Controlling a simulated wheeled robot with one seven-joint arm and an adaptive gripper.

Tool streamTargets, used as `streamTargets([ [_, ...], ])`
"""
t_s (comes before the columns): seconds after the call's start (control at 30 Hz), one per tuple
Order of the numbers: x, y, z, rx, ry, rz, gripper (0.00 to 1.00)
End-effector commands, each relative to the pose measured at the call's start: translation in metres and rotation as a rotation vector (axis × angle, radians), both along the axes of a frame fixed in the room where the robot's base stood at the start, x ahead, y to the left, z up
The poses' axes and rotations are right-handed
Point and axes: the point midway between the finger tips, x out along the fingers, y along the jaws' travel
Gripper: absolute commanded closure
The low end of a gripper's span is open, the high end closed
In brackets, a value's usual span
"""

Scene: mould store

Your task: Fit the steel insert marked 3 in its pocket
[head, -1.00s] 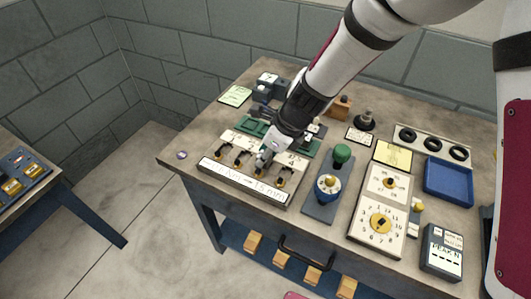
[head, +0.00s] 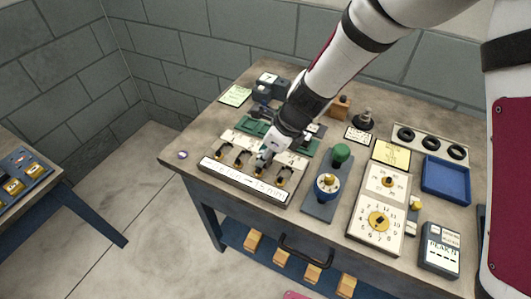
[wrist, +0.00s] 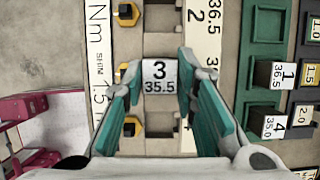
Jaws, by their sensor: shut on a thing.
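The steel insert marked 3 and 35.5 (wrist: 160,77) sits between the teal fingers of my gripper (wrist: 160,90) in the wrist view. My gripper is shut on it, with the label facing the camera. It is over the row of pockets in the pale fixture (head: 207,168), which also shows in the wrist view (wrist: 203,50). A pocket face marked 36.5 and 2 lies beside the insert. In the head view my gripper (head: 263,158) is low over the fixture and hides the insert. I cannot tell how deep the insert sits.
Dark clamps with yellow parts (wrist: 131,126) line the pockets. A green tray (wrist: 262,24) holds inserts marked 1 (wrist: 283,75) and 4 (wrist: 272,124). A blue knob post (head: 327,186), a dial panel (head: 376,222) and a blue bin (head: 446,181) stand to the right on the bench.

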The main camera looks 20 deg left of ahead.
Motion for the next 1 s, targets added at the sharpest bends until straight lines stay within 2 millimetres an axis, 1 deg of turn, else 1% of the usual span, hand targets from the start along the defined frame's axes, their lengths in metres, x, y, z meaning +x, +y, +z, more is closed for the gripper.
streamTargets([
  [0.5,-0.0029,0.0002,-0.0022,-0.002,0.006,0.005,1.00],
  [1.0,-0.0047,0.0002,-0.0088,-0.002,0.008,0.007,1.00],
])
